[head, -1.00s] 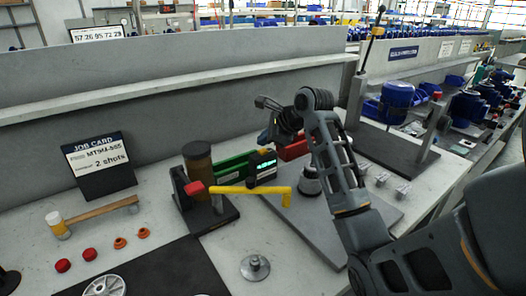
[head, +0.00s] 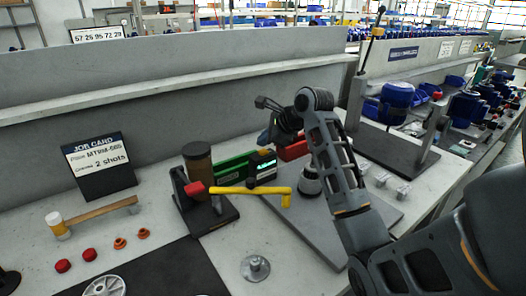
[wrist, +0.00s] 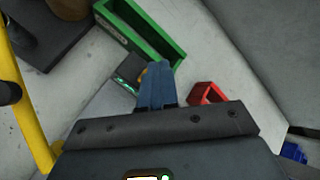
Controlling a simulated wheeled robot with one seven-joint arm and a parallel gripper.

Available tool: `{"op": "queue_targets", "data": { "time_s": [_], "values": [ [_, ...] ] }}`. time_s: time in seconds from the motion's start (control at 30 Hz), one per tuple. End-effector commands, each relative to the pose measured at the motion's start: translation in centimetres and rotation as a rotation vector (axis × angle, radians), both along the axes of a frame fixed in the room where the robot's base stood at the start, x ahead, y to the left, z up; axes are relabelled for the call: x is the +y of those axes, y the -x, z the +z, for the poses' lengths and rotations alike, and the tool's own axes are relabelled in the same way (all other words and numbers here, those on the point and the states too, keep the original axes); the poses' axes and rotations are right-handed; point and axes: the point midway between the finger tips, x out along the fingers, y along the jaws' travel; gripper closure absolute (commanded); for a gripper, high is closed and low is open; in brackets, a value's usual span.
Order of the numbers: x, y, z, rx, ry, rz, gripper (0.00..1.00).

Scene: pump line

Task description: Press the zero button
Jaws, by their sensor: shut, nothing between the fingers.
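A small black display unit with a lit green readout (head: 263,167) stands at the front of the green bin in the head view. It also shows in the wrist view (wrist: 127,84), left of my fingers. A small orange-yellow spot (wrist: 143,74) shows on or beside the unit, partly hidden by the fingers; I cannot tell whether it is the zero button. My gripper (wrist: 156,72) is shut and empty, its blue fingertips over or close to the unit's edge. I cannot tell whether they touch. In the head view my gripper is above and just right of the unit.
A yellow bar (head: 250,190) crosses in front of the display unit. A green bin (head: 232,168) and a red bin (head: 293,150) are close by. A brown cylinder (head: 198,160) stands on a dark stand at left. A job card (head: 98,165) stands further left.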

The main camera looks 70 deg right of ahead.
Motion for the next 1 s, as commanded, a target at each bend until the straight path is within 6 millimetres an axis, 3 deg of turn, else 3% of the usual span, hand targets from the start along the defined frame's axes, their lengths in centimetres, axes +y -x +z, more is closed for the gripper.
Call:
{"op": "queue_targets", "data": {
  "time_s": [1.0],
  "values": [
    [0.02,-0.01,-0.8,0.0,0.0,0.0,1.0]
  ]
}}
